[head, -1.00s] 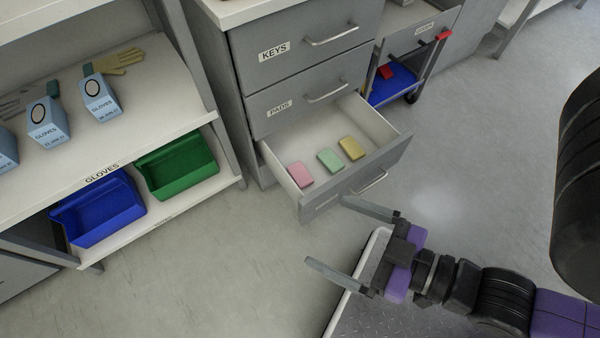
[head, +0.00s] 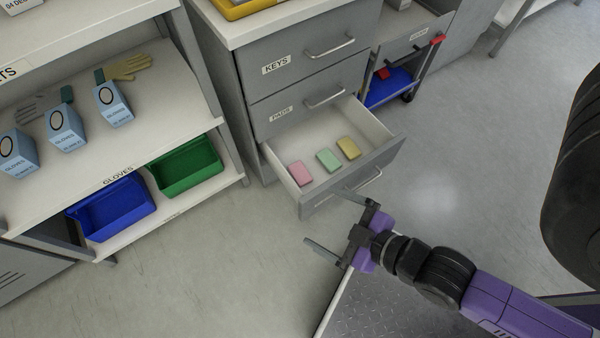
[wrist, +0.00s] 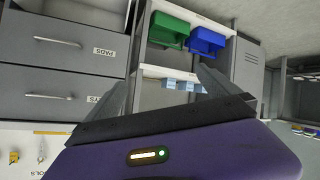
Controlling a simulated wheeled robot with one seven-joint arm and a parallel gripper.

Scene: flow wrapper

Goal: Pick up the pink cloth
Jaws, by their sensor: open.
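The pink cloth (head: 300,173) is a small folded pad lying flat at the left in the open drawer (head: 285,162), beside a green cloth (head: 328,160) and a yellow cloth (head: 348,148). My gripper (head: 327,218) is open and empty, in front of the drawer and apart from the cloths. In the wrist view my gripper (wrist: 165,88) shows its two fingers spread with nothing between them. The cloths do not show in the wrist view.
Left of the cabinet, a shelf holds several blue glove boxes (head: 113,105), with a blue bin (head: 110,208) and a green bin (head: 185,168) below. A cart with a blue tray (head: 388,88) stands behind right. The floor (head: 220,260) before the shelf is clear.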

